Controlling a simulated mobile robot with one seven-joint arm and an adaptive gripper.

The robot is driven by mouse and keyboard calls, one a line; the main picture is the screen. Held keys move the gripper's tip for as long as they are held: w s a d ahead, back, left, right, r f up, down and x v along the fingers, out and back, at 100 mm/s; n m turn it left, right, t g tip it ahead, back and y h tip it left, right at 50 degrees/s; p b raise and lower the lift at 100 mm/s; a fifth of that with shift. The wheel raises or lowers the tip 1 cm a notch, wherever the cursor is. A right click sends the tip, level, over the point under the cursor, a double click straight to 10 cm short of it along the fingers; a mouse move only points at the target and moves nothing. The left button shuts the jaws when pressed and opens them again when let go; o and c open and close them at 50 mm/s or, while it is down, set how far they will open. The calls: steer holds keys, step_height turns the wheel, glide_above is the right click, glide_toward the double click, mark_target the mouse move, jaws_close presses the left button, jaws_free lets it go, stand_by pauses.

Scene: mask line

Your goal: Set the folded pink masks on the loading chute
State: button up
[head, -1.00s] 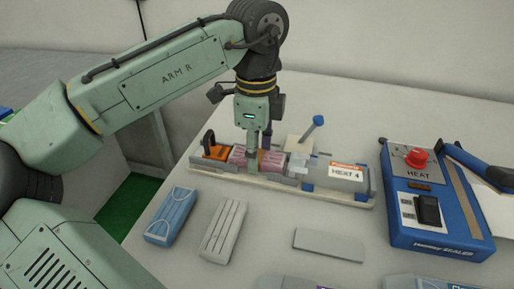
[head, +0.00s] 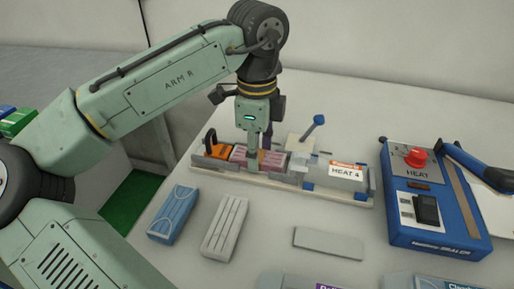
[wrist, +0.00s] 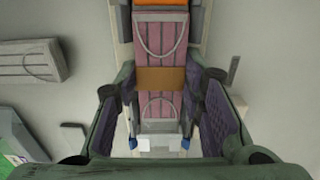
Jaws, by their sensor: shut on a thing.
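The folded pink masks (head: 239,153) form a long bundle with a brown band (wrist: 160,79) around its middle. The bundle lies lengthwise in the loading chute (head: 222,166), a narrow grey-walled channel on a pale base. The wrist view shows the pink masks (wrist: 160,32) in line with the channel. My gripper (head: 256,163) points down over the chute, its fingers shut on the bundle from both sides near the band. In the wrist view my gripper (wrist: 163,110) straddles the bundle. Whether the bundle's underside fully touches the chute floor is hidden.
An orange block with a black handle (head: 214,149) stands at the chute's left end. A blue mask pack (head: 172,214) and white pack (head: 225,226) lie in front. A blue sealer (head: 435,205) stands right.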

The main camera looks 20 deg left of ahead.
steer(key=o, duration=1)
steer(key=shift+r+p, duration=1)
steer(key=shift+p, duration=0.15)
step_height(320, 180, up, 6)
steer(key=p, duration=0.6)
stand_by(0.8)
